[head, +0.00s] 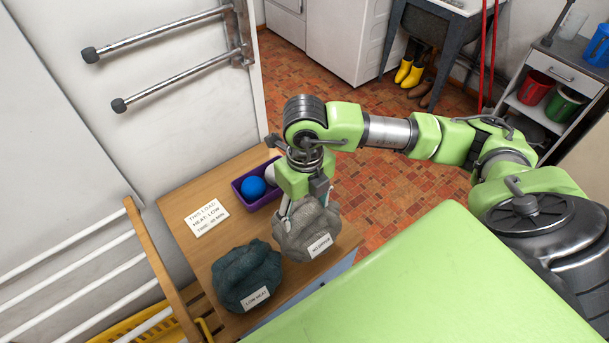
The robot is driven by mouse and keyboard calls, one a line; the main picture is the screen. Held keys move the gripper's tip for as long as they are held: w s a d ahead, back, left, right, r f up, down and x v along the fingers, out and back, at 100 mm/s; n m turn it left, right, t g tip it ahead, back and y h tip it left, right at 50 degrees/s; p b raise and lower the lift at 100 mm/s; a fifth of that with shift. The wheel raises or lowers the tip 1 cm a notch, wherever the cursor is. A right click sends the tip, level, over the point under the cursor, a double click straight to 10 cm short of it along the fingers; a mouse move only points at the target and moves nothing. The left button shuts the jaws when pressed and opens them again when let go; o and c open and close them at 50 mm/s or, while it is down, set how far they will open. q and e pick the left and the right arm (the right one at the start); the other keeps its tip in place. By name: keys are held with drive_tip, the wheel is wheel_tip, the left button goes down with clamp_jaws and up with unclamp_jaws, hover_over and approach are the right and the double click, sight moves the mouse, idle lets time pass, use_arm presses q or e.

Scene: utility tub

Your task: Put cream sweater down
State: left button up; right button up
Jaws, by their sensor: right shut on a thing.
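The cream sweater (300,240), a bundled greyish-cream knit with a white label that seems to read "NO DRYER", is at the right part of the wooden tabletop (203,252). My right gripper (303,208) points down and is shut on the top of this bundle. Whether the bundle rests on the wood or hangs just above it, I cannot tell. A dark teal bundle (243,272) labelled "LOW HEAT" lies on the tabletop to its left and nearer, close beside it. My left gripper is not in view.
A purple bin (263,199) with a blue ball (253,187) and a pale ball stands behind the sweater. A card (206,218) reading "THIS LOAD HEAT: LOW" lies left of the bin. A drying rack (160,268) stands at the left. Open tiled floor lies beyond the table.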

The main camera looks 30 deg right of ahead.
sight(305, 224)
drive_tip(key=r, duration=0.1)
drive_tip(key=s+a+r, duration=0.1)
drive_tip(key=s+r+b, duration=0.1)
drive_tip(key=shift+s+a+r, duration=0.2)
drive_tip(key=shift+a+r, duration=0.05)
drive_tip(key=shift+a, duration=0.05)
drive_tip(key=s+a+r+p, duration=0.3)
drive_tip(key=s+a+r, duration=0.1)
drive_tip(key=s, duration=0.3)
drive_tip(key=shift+s+a, duration=0.25)
drive_tip(key=shift+s, duration=0.05)
drive_tip(key=shift+w+f, duration=0.1)
